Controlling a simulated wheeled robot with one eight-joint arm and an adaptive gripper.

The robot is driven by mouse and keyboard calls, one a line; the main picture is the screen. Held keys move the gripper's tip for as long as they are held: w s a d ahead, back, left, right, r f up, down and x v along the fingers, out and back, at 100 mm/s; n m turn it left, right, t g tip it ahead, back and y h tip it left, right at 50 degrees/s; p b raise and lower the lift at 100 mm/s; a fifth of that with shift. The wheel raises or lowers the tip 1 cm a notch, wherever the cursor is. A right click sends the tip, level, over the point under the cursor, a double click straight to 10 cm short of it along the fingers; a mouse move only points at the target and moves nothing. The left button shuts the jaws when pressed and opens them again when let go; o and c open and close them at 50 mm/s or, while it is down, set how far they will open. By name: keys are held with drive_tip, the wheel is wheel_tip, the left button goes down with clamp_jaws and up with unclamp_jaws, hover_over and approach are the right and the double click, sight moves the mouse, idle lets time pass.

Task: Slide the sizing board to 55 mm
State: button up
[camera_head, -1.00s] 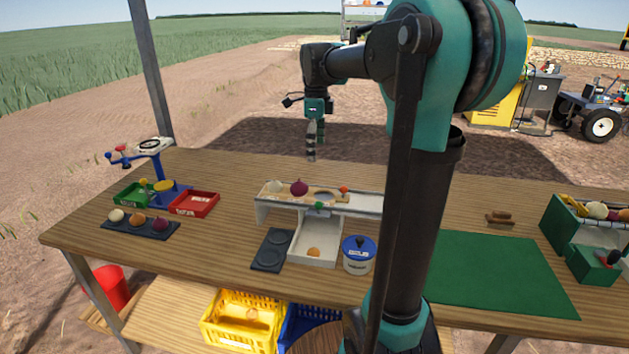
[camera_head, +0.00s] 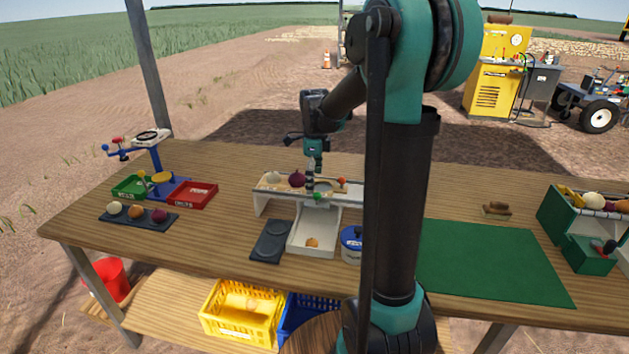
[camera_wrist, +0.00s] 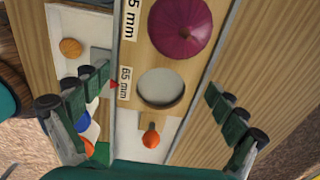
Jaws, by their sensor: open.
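The sizing board (camera_head: 327,188) lies on a pale raised stand; in the wrist view it is a wooden strip (camera_wrist: 137,50) with printed labels. A red onion (camera_wrist: 181,25) sits beside a partly cut-off label ending in "5 mm". An empty round hole (camera_wrist: 162,87) is beside the "65 mm" label, and a red pointer (camera_wrist: 113,85) on the stand is close to that label. An orange-red knob (camera_wrist: 151,138) is at the board's end. My gripper (camera_head: 311,186) is open above the board, its fingers (camera_wrist: 152,112) apart on both sides of it, nothing between them gripped.
A pale onion (camera_head: 273,178) rests left of the red one. A white tray (camera_head: 302,228) below holds a small brown onion (camera_head: 313,242). The green mat (camera_head: 490,262) is clear.

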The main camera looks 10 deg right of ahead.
sight(341, 178)
drive_tip(key=shift+c, duration=0.5)
drive_tip(key=shift+s, duration=0.1)
drive_tip(key=c, duration=1.7)
drive_tip(key=shift+s+d, duration=0.5)
drive_tip(key=shift+d, duration=0.75)
drive_tip(key=shift+s+d, duration=0.55)
drive_tip(key=shift+d, duration=0.75)
drive_tip(key=shift+s+d, duration=0.5)
drive_tip(key=shift+d, duration=0.75)
drive_tip(key=o, duration=1.4)
drive_tip(key=shift+w, duration=0.1)
drive_tip(key=shift+r, duration=3.05)
